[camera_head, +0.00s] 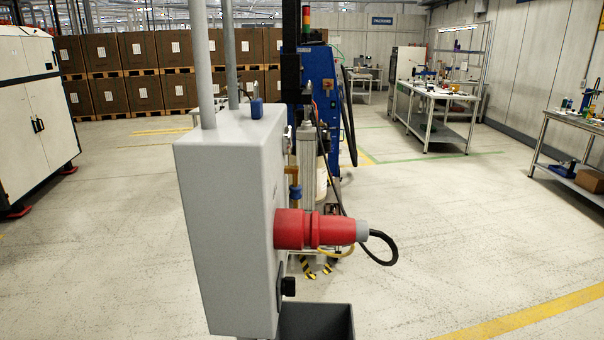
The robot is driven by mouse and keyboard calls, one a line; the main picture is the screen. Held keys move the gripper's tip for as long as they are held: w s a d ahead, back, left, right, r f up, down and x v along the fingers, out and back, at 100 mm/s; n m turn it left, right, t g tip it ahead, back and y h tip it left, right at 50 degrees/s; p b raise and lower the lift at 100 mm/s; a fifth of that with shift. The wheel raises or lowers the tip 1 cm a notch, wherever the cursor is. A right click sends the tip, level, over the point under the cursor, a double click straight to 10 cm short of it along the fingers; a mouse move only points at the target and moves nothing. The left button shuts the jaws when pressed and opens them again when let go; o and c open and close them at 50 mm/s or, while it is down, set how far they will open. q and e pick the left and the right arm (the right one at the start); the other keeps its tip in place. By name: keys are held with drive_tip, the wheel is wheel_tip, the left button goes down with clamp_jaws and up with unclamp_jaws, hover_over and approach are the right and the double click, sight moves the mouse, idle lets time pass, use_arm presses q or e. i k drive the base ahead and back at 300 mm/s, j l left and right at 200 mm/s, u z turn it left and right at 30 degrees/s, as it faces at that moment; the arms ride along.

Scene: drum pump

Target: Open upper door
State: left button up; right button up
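A tall blue machine (325,75) stands in the middle distance, partly hidden behind a grey box. Its side carries a hose and cable. I cannot make out which part is an upper door or whether one is open. The grey box (225,225) stands close in front of me, left of centre, with a red plug (320,230) and black cable on its right side. Neither of my grippers is in view.
A white cabinet (35,105) with black handles stands at the far left. Brown crates (135,50) are stacked along the back. Workbenches (435,95) and a side table (570,120) stand at right. A dark bin (318,322) sits below the grey box. Floor on both sides is clear.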

sight(330, 48)
drive_tip(key=i+l+u, duration=0.1)
drive_tip(key=l+u, duration=0.15)
drive_tip(key=u, duration=0.2)
drive_tip(key=l+u, duration=0.25)
drive_tip(key=u, duration=0.2)
drive_tip(key=l+u, duration=0.45)
drive_tip(key=i+l+u, duration=0.15)
drive_tip(key=l+u, duration=0.2)
drive_tip(key=l, duration=0.35)
drive_tip(key=l+u, duration=0.4)
drive_tip(key=l, duration=0.35)
drive_tip(key=l+u, duration=0.35)
drive_tip(key=l, duration=0.35)
drive_tip(key=l+u, duration=0.35)
drive_tip(key=l, duration=2.85)
drive_tip(key=l+z, duration=0.1)
drive_tip(key=l, duration=1.25)
drive_tip(key=l+z, duration=0.15)
drive_tip(key=z, duration=0.3)
drive_tip(key=i+l+z, duration=0.1)
drive_tip(key=z, duration=0.35)
drive_tip(key=l+z, duration=0.2)
drive_tip(key=z, duration=0.2)
drive_tip(key=i+l+z, duration=0.1)
drive_tip(key=z, duration=0.35)
drive_tip(key=i+z, duration=0.15)
drive_tip(key=z, duration=0.3)
